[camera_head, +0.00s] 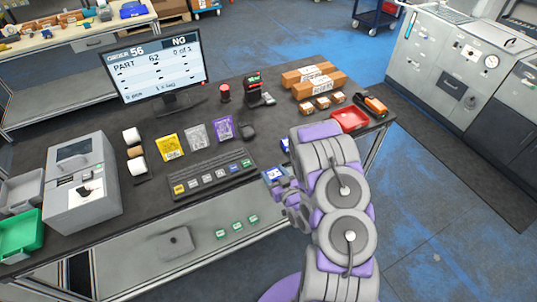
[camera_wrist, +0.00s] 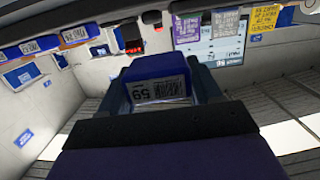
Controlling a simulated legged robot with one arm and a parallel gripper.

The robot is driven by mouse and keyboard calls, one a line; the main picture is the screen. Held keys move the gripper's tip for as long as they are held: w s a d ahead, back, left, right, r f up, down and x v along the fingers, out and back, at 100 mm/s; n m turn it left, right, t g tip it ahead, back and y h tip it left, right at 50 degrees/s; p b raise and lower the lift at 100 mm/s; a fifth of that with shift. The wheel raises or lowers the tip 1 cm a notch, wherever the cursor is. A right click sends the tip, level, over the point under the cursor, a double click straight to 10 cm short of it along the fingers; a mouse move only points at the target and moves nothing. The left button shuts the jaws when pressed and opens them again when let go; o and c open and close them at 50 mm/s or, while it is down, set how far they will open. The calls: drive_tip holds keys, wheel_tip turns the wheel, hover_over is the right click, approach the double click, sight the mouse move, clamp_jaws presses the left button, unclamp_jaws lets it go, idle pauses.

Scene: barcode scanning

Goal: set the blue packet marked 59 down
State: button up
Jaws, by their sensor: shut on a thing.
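The blue packet marked 59 (camera_wrist: 158,68) is in my gripper (camera_wrist: 160,88), between its two dark fingers in the wrist view. Its white label with a barcode and 59 faces the camera and reads upside down. In the head view the packet (camera_head: 274,175) shows blue and white at the end of my gripper (camera_head: 284,185), over or at the front edge of the dark table (camera_head: 120,215), right of the keypad. I cannot tell whether the packet touches the table. My arm hides part of the table behind it.
Yellow (camera_head: 170,147), grey (camera_head: 196,137) and purple (camera_head: 223,128) packets lie behind the keypad (camera_head: 212,175). A red tray (camera_head: 349,119), small boxes and brown parcels (camera_head: 318,87) are at the right. A grey machine (camera_head: 82,185) stands left.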

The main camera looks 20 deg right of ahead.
drive_tip(key=shift+w, duration=0.1)
drive_tip(key=shift+w+d+f+b, duration=0.1)
drive_tip(key=shift+w+f+b, duration=0.35)
drive_tip(key=shift+b, duration=0.65)
drive_tip(key=w+b, duration=0.1)
drive_tip(key=b, duration=0.1)
drive_tip(key=w+d+b, duration=0.1)
drive_tip(key=w+b, duration=0.2)
drive_tip(key=b, duration=0.1)
drive_tip(key=shift+w+d, duration=0.2)
drive_tip(key=shift+d, duration=0.05)
hover_over(269, 154)
drive_tip(key=shift+s+a+f+b, duration=0.15)
drive_tip(key=shift+f+b, duration=0.15)
drive_tip(key=shift+b, duration=0.1)
drive_tip(key=shift+f+b, duration=0.4)
drive_tip(key=shift+f, duration=1.15)
drive_tip(key=shift+f, duration=0.1)
drive_tip(key=o, duration=1.2)
drive_tip(key=shift+c, duration=0.2)
drive_tip(key=shift+f, duration=0.1)
